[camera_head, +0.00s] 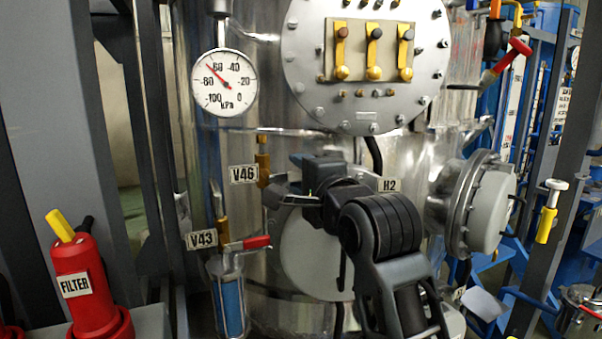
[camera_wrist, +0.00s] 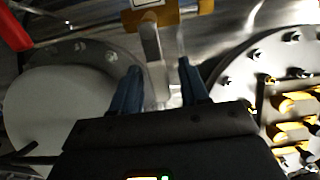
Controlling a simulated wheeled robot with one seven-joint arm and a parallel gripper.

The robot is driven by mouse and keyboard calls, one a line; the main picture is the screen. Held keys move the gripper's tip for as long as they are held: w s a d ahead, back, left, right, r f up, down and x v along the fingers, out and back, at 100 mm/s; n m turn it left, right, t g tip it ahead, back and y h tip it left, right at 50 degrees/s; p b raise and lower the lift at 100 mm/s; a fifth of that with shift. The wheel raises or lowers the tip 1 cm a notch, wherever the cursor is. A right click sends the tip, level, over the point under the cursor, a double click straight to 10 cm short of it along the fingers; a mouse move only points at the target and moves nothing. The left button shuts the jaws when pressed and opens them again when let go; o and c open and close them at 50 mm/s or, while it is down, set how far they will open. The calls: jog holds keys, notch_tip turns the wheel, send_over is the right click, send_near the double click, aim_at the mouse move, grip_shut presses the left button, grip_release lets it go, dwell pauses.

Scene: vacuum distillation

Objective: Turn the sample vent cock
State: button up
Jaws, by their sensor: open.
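A small brass cock (camera_head: 263,168) beside the label V46 (camera_head: 243,174) stands on the steel vessel, left of my gripper (camera_head: 283,180). In the wrist view its brass body (camera_wrist: 195,8) lies at the top, and a pale grey lever (camera_wrist: 152,48) runs down from it toward my gripper (camera_wrist: 159,70). My gripper is open, with one finger on each side of the lever's line. I cannot tell whether a finger touches the lever. No label in view reads sample vent.
Below left, the V43 cock (camera_head: 222,228) has a red handle (camera_head: 257,242) above a blue-filled glass (camera_head: 231,307). A pressure gauge (camera_head: 223,83) hangs above. A flange with brass valves (camera_head: 373,50) is above right. A red filter (camera_head: 88,285) stands at left.

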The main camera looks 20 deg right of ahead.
jog(key=shift+c, duration=0.3)
grip_shut()
dwell(0.4)
